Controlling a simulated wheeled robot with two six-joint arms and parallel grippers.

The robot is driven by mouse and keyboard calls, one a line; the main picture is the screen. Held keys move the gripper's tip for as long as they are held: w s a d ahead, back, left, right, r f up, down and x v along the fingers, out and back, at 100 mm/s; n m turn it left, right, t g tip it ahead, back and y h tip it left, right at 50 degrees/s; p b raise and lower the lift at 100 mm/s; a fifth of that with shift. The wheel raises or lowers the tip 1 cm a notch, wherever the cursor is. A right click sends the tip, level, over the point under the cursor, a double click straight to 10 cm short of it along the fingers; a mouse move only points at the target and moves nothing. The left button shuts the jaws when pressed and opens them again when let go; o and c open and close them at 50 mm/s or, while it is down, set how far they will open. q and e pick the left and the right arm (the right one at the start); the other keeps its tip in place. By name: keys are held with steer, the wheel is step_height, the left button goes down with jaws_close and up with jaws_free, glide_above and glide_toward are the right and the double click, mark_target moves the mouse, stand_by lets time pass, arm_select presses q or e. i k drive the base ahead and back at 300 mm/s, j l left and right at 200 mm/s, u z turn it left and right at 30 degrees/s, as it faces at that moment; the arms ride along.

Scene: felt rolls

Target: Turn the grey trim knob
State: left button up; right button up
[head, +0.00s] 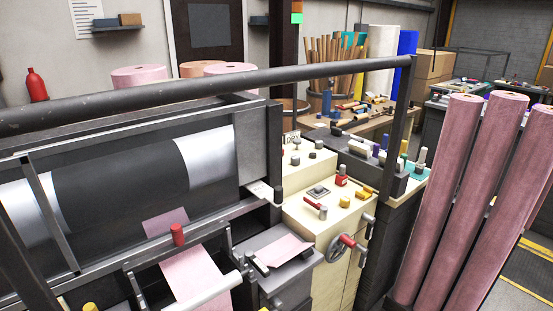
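A cream control cabinet (324,226) stands right of the large dark roller machine. A grey knob on a square plate (318,190) sits on its top. Another small grey knob (295,160) and a dark grey one (319,144) stand on the raised part behind. I cannot tell which of these is the grey trim knob. Neither of my grippers shows in the head view.
A red lever (315,206), a red knob (341,180) and yellow knobs share the cabinet top. A handwheel (341,247) sticks out from its front. A dark rail (230,83) crosses in front. Tall pink rolls (447,190) stand at right.

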mark_target(295, 160)
steer(key=i+l+u, duration=0.3)
steer(key=l+u, duration=0.25)
steer(key=l, duration=0.15)
steer(key=i+l+u, duration=0.3)
steer(key=k+l, duration=0.1)
